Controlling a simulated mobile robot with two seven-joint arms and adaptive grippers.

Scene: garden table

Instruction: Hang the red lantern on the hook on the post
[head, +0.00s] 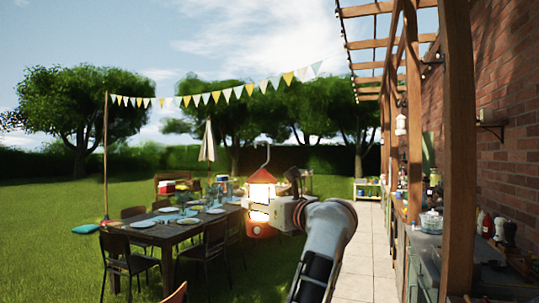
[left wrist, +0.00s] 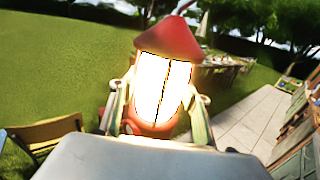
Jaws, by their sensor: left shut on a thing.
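The red lantern (head: 262,190) has a red cone top, a glowing body, a red base and a wire hanging loop above it. My left gripper (head: 272,212) is shut on its body and holds it up, roughly upright, in the middle of the head view. In the left wrist view the lantern (left wrist: 165,75) sits between the two fingers, and its loop is partly out of frame. The near wooden post (head: 460,150) stands to the right, apart from the lantern. A small bracket (head: 434,61) juts left high by this post; it may be the hook. My right gripper is not in view.
A laid dining table (head: 180,228) with chairs stands on the lawn at left. A counter (head: 425,245) with pots runs along the brick wall (head: 500,90) at right. A white lantern (head: 401,125) hangs farther back. The paved path (head: 367,240) looks clear.

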